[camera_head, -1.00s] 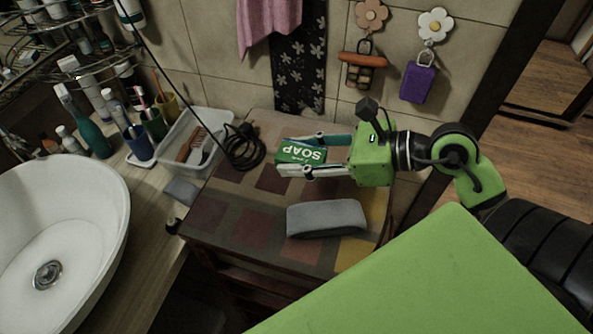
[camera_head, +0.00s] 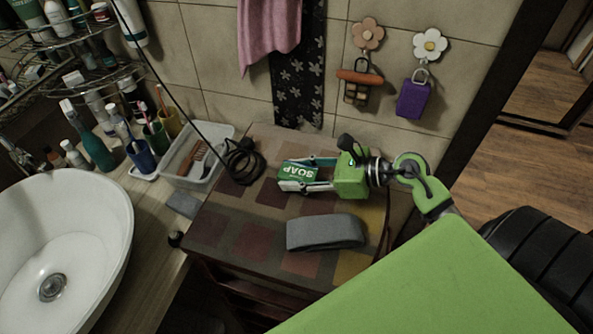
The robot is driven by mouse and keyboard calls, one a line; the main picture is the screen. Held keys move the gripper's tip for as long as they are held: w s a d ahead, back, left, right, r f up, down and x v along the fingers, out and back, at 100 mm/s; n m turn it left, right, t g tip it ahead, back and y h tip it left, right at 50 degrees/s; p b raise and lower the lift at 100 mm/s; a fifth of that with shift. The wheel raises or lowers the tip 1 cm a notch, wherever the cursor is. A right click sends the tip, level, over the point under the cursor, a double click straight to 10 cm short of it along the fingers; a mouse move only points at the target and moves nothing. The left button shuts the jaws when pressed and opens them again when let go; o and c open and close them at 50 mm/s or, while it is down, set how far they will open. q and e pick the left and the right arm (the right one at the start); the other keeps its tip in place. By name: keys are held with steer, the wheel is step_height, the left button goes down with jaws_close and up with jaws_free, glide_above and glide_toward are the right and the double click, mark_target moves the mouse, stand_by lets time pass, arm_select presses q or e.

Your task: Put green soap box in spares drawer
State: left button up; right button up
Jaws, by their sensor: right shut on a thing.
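The green soap box (camera_head: 297,173), with white SOAP lettering, is between the fingers of my right gripper (camera_head: 299,175). The gripper is shut on it, reaching in from the right over the checkered top of a small wooden cabinet (camera_head: 222,238). I cannot tell whether the box touches the cabinet top. The cabinet's front faces the lower left and is mostly dark, with a dark knob (camera_head: 176,239) near its left corner; I cannot tell which drawer is the spares drawer. My left gripper is not in view.
A grey block-like item (camera_head: 326,233) lies on the cabinet top in front of the gripper. A coiled black cable (camera_head: 243,161) and a clear bin with brushes (camera_head: 222,135) are at left. A white basin (camera_head: 100,215) stands further left.

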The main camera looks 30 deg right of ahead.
steer(key=shift+f, duration=0.25)
steer(key=o, duration=1.2)
steer(key=shift+r, duration=0.1)
steer(key=shift+c, duration=0.2)
